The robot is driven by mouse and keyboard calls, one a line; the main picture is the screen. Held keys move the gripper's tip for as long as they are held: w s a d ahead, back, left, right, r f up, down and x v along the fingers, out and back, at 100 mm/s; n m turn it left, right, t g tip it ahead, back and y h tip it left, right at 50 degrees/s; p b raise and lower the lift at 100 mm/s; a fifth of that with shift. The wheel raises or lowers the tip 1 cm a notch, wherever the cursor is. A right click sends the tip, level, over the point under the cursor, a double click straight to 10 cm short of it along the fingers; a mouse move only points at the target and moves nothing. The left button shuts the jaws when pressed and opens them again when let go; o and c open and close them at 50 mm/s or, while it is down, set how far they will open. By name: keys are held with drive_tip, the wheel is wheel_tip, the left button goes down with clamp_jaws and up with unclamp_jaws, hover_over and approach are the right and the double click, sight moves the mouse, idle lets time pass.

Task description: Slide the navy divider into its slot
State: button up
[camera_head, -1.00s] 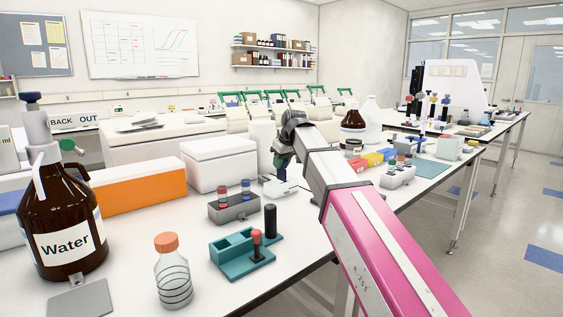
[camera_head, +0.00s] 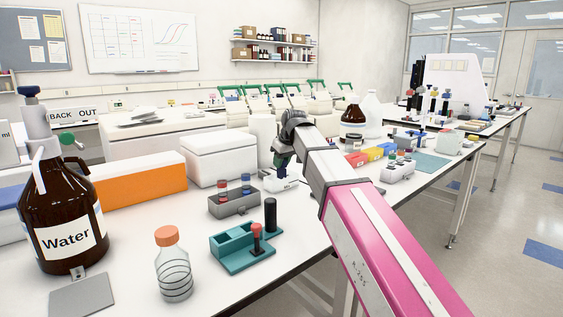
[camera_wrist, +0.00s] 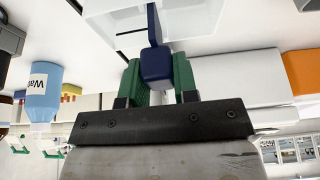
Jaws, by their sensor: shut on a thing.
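The navy divider (camera_wrist: 155,62) is a thick block with a narrow upper part, held between the green fingers of my gripper (camera_wrist: 160,78) in the wrist view. The gripper is shut on it. A white open tray (camera_wrist: 110,22) with a thin dark line, perhaps the slot, lies just beyond the divider. The divider's narrow part overlaps the tray there; I cannot tell whether it is inside the slot. In the head view my gripper (camera_head: 283,162) is just above the small white tray (camera_head: 281,184), and the divider is too small and hidden to make out.
A grey tube rack (camera_head: 234,204) and a teal holder (camera_head: 232,258) stand in front of the tray. A white box (camera_head: 220,160) is behind to the left. Coloured boxes (camera_head: 373,154) and another rack (camera_head: 399,172) are to the right, beyond my arm.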

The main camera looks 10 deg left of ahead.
drive_tip(key=shift+f, duration=1.35)
drive_tip(key=o, duration=0.7)
drive_tip(key=shift+o, duration=0.2)
drive_tip(key=shift+r, duration=0.1)
drive_tip(key=v, duration=1)
drive_tip(key=shift+r, duration=0.35)
drive_tip(key=shift+s+d, duration=0.15)
